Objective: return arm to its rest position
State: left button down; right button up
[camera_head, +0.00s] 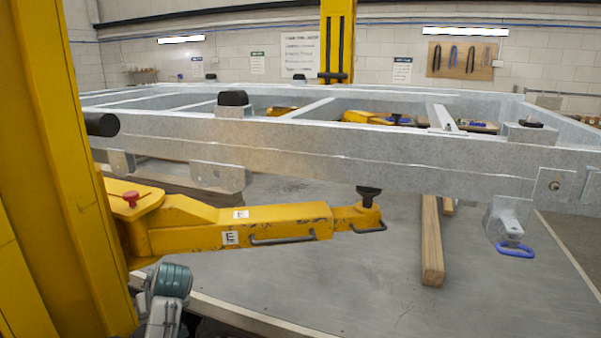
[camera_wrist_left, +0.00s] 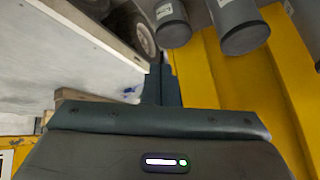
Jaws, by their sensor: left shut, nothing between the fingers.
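A yellow swing arm (camera_head: 240,231) marked E reaches right from the yellow lift post (camera_head: 62,170) at the left in the head view. A black pad (camera_head: 369,192) on its tip is below the grey trailer frame (camera_head: 280,138); I cannot tell if they touch. A part of my left arm (camera_head: 166,290) shows low at the left, below the swing arm. In the left wrist view my left gripper (camera_wrist_left: 160,84) is shut and empty, with yellow metal to its right. My right gripper is out of view.
The frame spans the view above a grey platform (camera_head: 330,280). A wooden beam (camera_head: 431,243) and a blue shackle (camera_head: 515,251) are at the right. In the left wrist view, a wheel (camera_wrist_left: 134,30) is at the upper left and two grey cylinders (camera_wrist_left: 241,27) are above.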

pick_arm(q)
jog(key=s+d+f+m+h, duration=0.1)
jog(key=s+f+m, duration=0.2)
jog(key=s+f, duration=0.7)
jog(key=s+d+f+m+h, duration=0.2)
jog(key=s+d+m, duration=0.1)
jog(key=s, duration=1.2)
jog(key=s+d+f+m+h, duration=0.2)
jog(key=s+d, duration=0.1)
jog(key=s, duration=1.1)
notch_tip(320, 180, down, 37)
jog(key=a+g+b, duration=0.2)
jog(key=a+b, duration=0.1)
jog(key=b, duration=0.5)
jog(key=s+f+b, duration=0.3)
jog(key=s+f, duration=0.6)
jog(key=f, duration=0.4)
jog(key=s+f+g+b, duration=0.1)
jog(key=s+f+b, duration=0.2)
jog(key=s+f, duration=0.6)
notch_tip(320, 180, down, 4)
jog(key=shift+s+a+f, duration=0.25)
jog(key=shift+s+a, duration=0.05)
jog(key=shift+a, duration=0.15)
jog(key=shift+n, duration=0.3)
